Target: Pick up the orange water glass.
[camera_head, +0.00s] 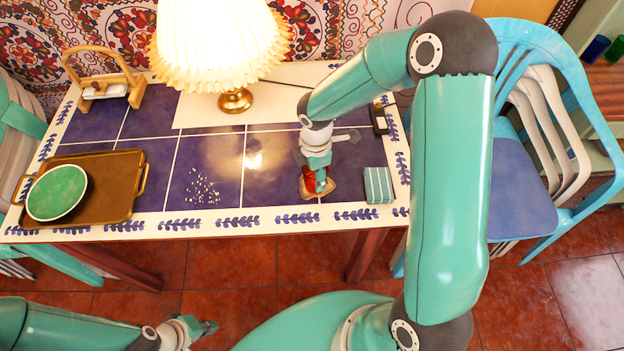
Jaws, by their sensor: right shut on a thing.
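The orange water glass (309,184) shows as a small reddish-orange shape near the front edge of the tiled table, right of the middle. My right gripper (316,182) reaches down over it from above and is shut on it. The gripper hides much of the glass, and I cannot tell whether it touches the table. My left gripper (203,328) is low in front of the table, away from the glass; I cannot tell whether it is open or shut.
A striped folded cloth (379,185) lies just right of the glass. A lamp (216,45) stands at the back. A brown tray (116,190) holding a green plate (57,192) is at the left. White crumbs (203,188) lie mid-table. A blue chair (525,190) stands right.

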